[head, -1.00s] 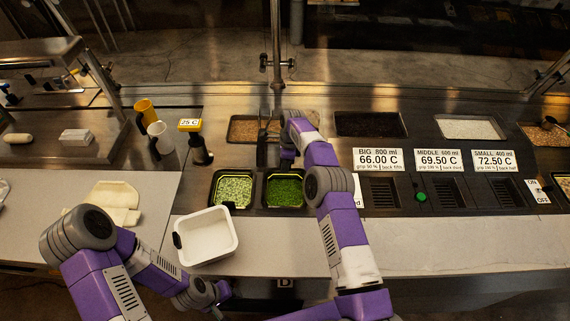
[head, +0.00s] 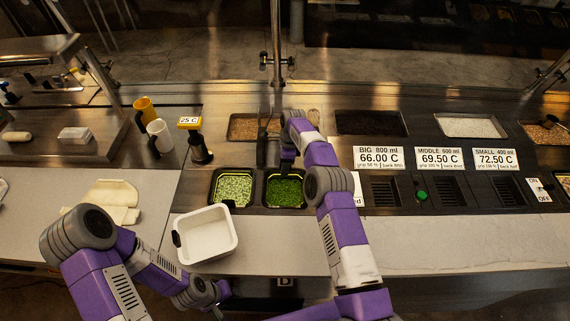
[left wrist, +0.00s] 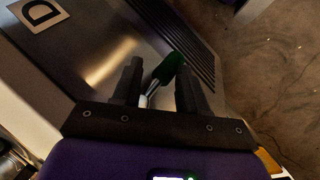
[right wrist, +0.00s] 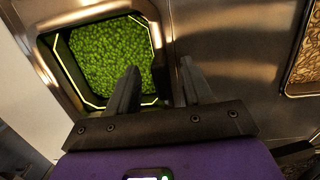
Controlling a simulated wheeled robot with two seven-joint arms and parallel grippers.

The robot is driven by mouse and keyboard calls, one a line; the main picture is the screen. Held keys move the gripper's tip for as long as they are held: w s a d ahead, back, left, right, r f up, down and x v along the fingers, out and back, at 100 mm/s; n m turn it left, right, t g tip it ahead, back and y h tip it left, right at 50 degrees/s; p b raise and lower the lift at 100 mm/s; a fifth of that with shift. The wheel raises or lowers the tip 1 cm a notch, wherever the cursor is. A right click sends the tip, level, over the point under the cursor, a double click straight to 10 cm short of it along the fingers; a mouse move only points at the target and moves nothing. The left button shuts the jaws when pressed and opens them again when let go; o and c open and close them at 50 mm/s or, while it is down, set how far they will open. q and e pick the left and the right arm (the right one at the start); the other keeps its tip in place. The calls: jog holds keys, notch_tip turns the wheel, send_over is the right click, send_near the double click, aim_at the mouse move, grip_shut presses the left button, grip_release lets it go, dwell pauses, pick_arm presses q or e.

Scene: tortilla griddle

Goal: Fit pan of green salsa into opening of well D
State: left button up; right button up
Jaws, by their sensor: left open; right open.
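The pan of green salsa (head: 285,191) sits within the right one of two front openings, which is well D. Its yellow-edged rim lies inside the metal opening's edge in the right wrist view (right wrist: 100,55); I cannot tell whether it is fully down. A plate marked D (head: 285,282) is on the counter front below it; it also shows in the left wrist view (left wrist: 40,12). My right gripper (head: 270,152) is open and empty at the pan's far side, its fingers above the rim. My left gripper (head: 222,300) is open, low by the counter's front.
A paler green pan (head: 231,188) fills the opening to the left. An empty white tub (head: 207,234) stands on the front counter. A green-ended object (left wrist: 165,75) shows between my left fingers.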

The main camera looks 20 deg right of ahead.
pick_arm(q)
notch_tip(320, 180, up, 4)
jog(key=p, duration=0.4)
pick_arm(e)
jog(key=r, duration=0.5)
jog(key=d+r, duration=0.1)
jog(key=r, duration=0.1)
jog(key=shift+w+r, duration=0.15)
jog(key=shift+r, duration=0.15)
jog(key=shift+f, duration=0.1)
